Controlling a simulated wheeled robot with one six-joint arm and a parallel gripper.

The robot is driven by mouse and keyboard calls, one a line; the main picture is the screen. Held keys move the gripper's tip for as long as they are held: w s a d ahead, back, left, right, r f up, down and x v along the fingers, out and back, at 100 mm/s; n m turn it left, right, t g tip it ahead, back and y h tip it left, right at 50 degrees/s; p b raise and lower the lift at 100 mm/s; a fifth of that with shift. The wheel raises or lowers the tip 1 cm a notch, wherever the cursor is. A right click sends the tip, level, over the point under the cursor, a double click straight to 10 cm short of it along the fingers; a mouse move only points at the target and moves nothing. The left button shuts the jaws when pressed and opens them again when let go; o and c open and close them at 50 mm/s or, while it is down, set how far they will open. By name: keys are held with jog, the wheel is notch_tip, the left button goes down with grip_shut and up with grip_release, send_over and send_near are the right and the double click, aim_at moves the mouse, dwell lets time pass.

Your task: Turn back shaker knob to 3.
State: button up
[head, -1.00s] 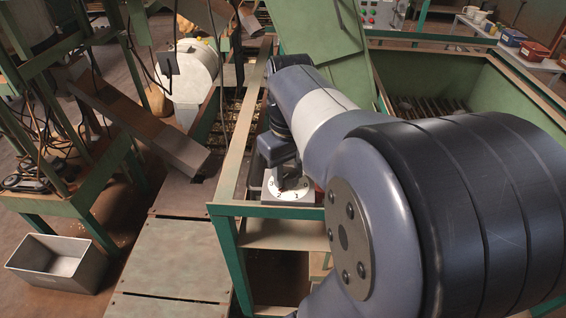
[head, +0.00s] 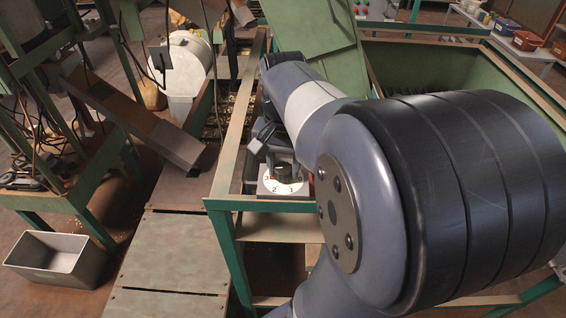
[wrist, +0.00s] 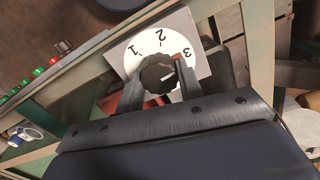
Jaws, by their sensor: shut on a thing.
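The shaker knob (wrist: 157,73) is a dark round knob on a white dial (wrist: 150,48) marked 1, 2 and 3. My gripper (wrist: 158,82) is shut on the knob, one finger on each side. In the head view the dial (head: 284,188) sits on a pale plate, and my gripper (head: 281,163) reaches down onto it. The knob is mostly hidden there by the fingers.
A green frame rail (head: 226,165) runs beside the dial, with a green hopper (head: 420,65) behind my arm. A metal chute (head: 130,120) and an empty grey bin (head: 55,258) stand at left. Red and green buttons (wrist: 40,72) show at left in the wrist view.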

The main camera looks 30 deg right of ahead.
aim_at(284, 167)
jog(key=shift+m, duration=0.5)
jog(key=o, duration=1)
notch_tip(284, 167, up, 11)
jog(key=shift+b, duration=0.4)
jog(key=shift+f, duration=0.2)
notch_tip(284, 167, down, 11)
jog(key=shift+r+p, duration=0.2)
jog(key=shift+p, duration=0.25)
